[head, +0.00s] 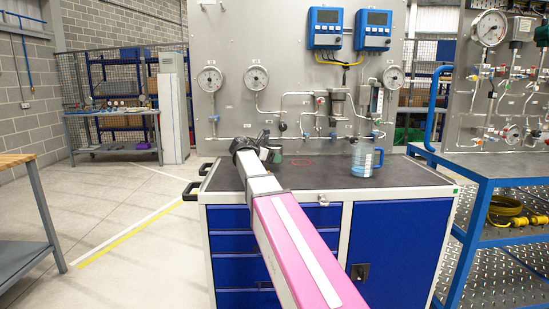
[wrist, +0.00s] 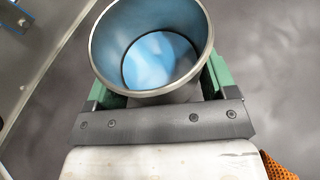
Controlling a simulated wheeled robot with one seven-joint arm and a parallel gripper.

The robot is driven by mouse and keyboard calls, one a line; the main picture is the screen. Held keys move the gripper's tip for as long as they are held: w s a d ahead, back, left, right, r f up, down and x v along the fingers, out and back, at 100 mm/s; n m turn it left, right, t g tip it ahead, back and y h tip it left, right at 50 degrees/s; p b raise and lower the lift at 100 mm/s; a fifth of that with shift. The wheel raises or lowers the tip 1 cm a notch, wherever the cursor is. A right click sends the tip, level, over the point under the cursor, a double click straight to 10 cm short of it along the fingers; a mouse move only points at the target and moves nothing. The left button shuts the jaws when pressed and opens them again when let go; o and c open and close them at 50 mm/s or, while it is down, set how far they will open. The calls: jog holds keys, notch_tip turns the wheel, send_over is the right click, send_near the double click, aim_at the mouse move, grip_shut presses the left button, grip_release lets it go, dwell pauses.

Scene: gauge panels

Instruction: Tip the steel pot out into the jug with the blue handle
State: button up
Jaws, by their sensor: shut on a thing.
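The steel pot (wrist: 150,88) is held between the green fingers of my gripper (wrist: 155,92) in the wrist view. I look into its open round mouth, and the inside shows blue. In the head view my gripper (head: 268,152) is over the left part of the cabinet top, and the pot is largely hidden there by my arm. The jug with the blue handle (head: 365,158) is clear-walled and stands upright on the cabinet top, to the right of my gripper and apart from it.
The dark cabinet top (head: 330,178) is mostly clear between my gripper and the jug. A gauge panel (head: 285,50) with pipes and valves rises behind. An orange textured thing (wrist: 279,168) shows at the wrist view's lower right. A blue trolley (head: 490,172) stands at right.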

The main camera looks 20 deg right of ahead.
jog(key=shift+s+a, duration=0.5)
jog(key=shift+s, duration=0.2)
jog(key=shift+s+a, duration=0.3)
jog(key=shift+s, duration=1)
jog(key=shift+s+a, duration=0.25)
jog(key=shift+s, duration=1.05)
jog(key=shift+s+a, duration=0.3)
jog(key=shift+s, duration=1)
jog(key=shift+s+f, duration=0.1)
jog(key=shift+s, duration=0.45)
jog(key=shift+s+a, duration=0.1)
jog(key=shift+s, duration=0.05)
jog(key=shift+c, duration=0.4)
jog(key=shift+s+f, duration=0.1)
jog(key=shift+w, duration=0.2)
